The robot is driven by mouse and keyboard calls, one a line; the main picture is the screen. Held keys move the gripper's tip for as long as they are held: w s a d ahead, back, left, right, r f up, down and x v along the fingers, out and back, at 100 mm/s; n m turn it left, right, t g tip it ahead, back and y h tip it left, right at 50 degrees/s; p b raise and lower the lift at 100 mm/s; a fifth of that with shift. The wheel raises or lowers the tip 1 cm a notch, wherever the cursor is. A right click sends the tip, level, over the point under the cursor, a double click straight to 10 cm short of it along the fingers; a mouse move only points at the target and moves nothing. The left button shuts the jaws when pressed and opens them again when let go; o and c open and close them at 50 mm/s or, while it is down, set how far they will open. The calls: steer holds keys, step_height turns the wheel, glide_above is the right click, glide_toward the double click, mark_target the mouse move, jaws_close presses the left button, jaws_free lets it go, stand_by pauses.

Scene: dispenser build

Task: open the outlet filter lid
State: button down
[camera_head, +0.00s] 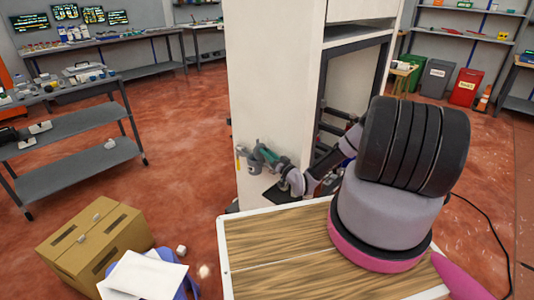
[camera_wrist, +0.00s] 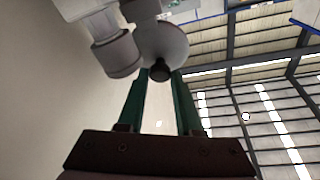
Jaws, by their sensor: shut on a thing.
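The outlet filter lid appears to be the round grey disc (camera_wrist: 163,42) in the wrist view, with a small dark knob (camera_wrist: 160,73) at its lower edge. My gripper (camera_wrist: 160,78) has its two green fingers on either side of this knob, shut on it. A grey cylindrical fitting (camera_wrist: 118,55) is just left of the disc. In the head view my gripper (camera_head: 258,150) is at the side of the tall white dispenser (camera_head: 272,95). The lid is too small there to make out, and I cannot tell how far it stands open.
A wooden-topped surface with a white rim (camera_head: 265,250) lies in front of the dispenser. A cardboard box (camera_head: 95,240) stands on the floor at lower left. A grey shelf table (camera_head: 75,130) is at left. Red floor between them is mostly clear.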

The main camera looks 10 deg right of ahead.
stand_by(0.3)
steer(key=c, duration=0.6)
jaws_free()
steer(key=shift+s, duration=0.1)
steer(key=v, duration=1)
steer(key=shift+s, duration=0.3)
steer(key=shift+d+f, duration=0.1)
steer(key=shift+d, duration=0.05)
